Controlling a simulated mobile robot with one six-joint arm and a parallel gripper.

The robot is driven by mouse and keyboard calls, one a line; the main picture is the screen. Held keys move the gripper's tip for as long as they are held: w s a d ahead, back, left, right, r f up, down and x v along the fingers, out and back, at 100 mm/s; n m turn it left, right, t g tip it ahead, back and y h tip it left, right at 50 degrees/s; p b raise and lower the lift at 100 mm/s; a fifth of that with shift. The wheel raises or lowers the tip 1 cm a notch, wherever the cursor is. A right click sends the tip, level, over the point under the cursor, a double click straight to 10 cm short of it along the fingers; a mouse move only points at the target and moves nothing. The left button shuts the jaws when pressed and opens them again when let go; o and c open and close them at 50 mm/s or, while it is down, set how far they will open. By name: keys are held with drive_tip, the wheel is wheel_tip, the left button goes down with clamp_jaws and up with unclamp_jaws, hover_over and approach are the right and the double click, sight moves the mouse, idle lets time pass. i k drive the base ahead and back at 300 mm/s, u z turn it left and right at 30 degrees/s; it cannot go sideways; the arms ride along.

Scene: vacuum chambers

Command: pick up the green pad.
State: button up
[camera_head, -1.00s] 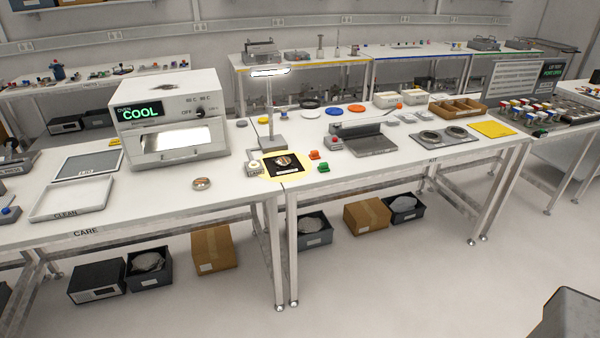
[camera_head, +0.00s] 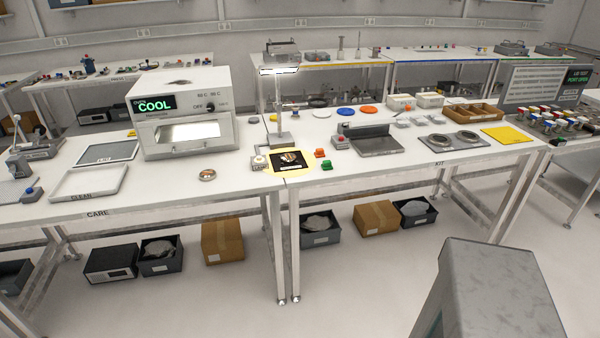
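A small green block-like thing (camera_head: 327,165), which looks like the green pad, lies on the white bench right of centre. It sits just in front of a small orange-red piece (camera_head: 320,153) and to the right of a black card (camera_head: 289,161) under the lamp. Nothing covers it. It is too small to make out its exact shape. My gripper is not in view. A grey part of my own body shows at the lower right, well in front of the bench and apart from the pad.
A lamp (camera_head: 279,105) stands behind the black card. An oven (camera_head: 184,112) reading COOL is to the left. A grey open device (camera_head: 375,142) and a twin-ring plate (camera_head: 454,141) lie to the right. The floor (camera_head: 360,285) in front is clear.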

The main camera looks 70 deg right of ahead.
sight(328, 164)
drive_tip(key=z, duration=0.7)
drive_tip(key=k, duration=0.15)
drive_tip(key=u, duration=1.9)
drive_tip(key=k, duration=2.45)
drive_tip(key=z, duration=0.2)
